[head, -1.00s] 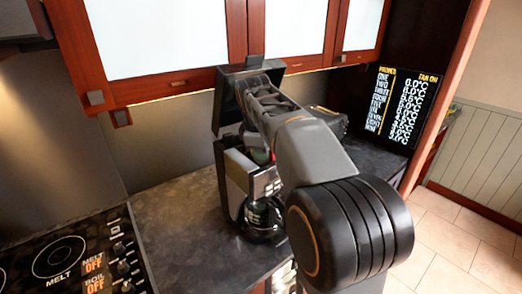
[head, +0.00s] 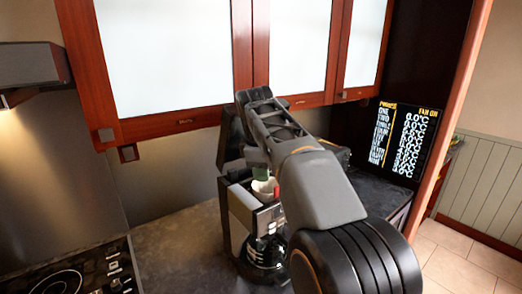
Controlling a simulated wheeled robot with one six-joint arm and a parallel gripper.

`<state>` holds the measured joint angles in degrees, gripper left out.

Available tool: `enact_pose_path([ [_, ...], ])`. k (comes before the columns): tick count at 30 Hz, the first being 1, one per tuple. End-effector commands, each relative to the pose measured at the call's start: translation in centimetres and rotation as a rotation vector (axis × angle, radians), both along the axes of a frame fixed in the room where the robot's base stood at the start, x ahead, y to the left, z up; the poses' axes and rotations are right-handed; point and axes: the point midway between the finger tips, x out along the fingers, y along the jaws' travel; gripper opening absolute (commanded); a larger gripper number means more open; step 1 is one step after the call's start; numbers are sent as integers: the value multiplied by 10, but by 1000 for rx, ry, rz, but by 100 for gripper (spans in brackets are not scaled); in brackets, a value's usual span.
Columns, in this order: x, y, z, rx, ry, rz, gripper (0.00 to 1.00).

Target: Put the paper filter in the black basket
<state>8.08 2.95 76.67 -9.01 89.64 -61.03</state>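A coffee maker (head: 240,208) with a pale side panel stands on the dark counter, with a glass carafe (head: 262,250) in its lower front. Its dark lid (head: 227,140) appears raised at the back. A whitish, cup-shaped thing, likely the paper filter (head: 265,187), shows at the top opening, with a small green thing (head: 261,173) just above it. The black basket cannot be made out clearly. My arm reaches over the machine from the right. My gripper is hidden behind the arm links or too dark to pick out, so its hold on the filter cannot be told.
Red-framed cabinets (head: 180,122) with white panels hang close above and behind the machine. A stove (head: 80,275) is at the lower left, and a lit display panel (head: 402,140) stands at the right. The counter (head: 180,245) left of the machine is clear.

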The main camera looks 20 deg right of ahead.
Motion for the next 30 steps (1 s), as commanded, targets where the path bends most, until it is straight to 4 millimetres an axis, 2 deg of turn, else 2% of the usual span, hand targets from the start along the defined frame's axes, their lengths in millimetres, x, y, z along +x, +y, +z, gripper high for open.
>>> enact_pose_path([
  [3,-3,4,23,0,-2,0,34],
  [9,-8,9,50,0,-1,0,34],
  [18,-11,12,62,0,0,-2,34],
  [23,-20,18,51,21,-31,-57,34],
  [26,-34,29,32,60,-79,-147,34],
  [30,-64,47,-12,144,-165,-323,34],
])
